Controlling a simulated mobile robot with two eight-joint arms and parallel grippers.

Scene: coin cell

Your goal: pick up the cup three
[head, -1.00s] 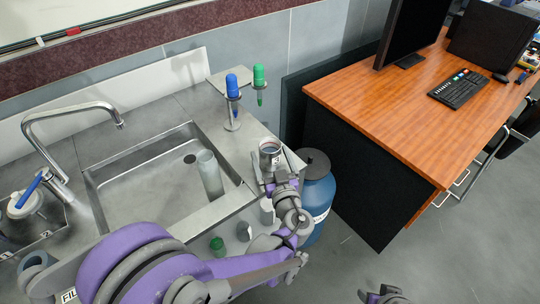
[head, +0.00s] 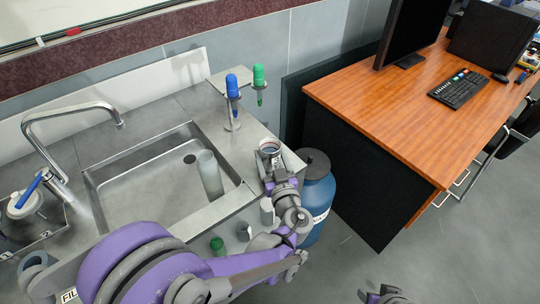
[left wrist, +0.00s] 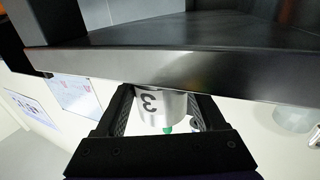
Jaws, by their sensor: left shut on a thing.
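Cup three (head: 270,147) is a small metal cup near the right end of the steel counter. In the left wrist view, cup three (left wrist: 153,108) shows a dark "3" on its side. My left gripper (left wrist: 163,113) is shut on it, one finger on each side. In the head view, my left gripper (head: 270,166) is just below the cup's rim. The counter edge fills the upper part of the wrist view and hides part of the cup. Only a small part of my right arm shows at the bottom edge; its finger state is unclear.
A steel sink (head: 145,172) with a tall grey cylinder (head: 209,173) lies left of the cup. A blue container (head: 318,200) stands on the floor right of the counter, near the wooden desk (head: 400,130).

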